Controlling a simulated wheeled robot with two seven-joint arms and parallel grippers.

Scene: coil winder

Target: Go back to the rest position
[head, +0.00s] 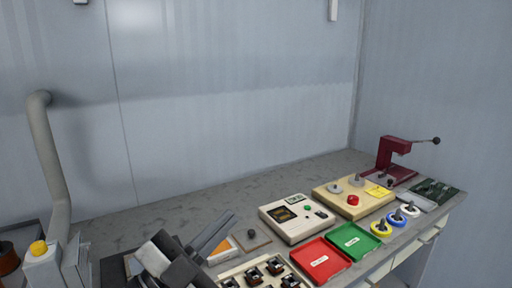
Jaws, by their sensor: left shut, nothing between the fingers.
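My left gripper (222,230) is low in the picture, left of centre. Its two dark fingers lie close together, shut with nothing between them, and point up to the right over the bench. It appears near an orange-and-white card (222,250) and a small square plate with a dark knob (251,239), partly in front of the card. I cannot tell how high it is above the bench. My right gripper is not in view.
The grey bench (150,228) holds a tray of small coils (241,267), a cream tester (291,227), red (330,270) and green (362,249) trays, a cream winder (376,206), several spools and a dark red press (385,153). A grey pipe (45,150) rises at left.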

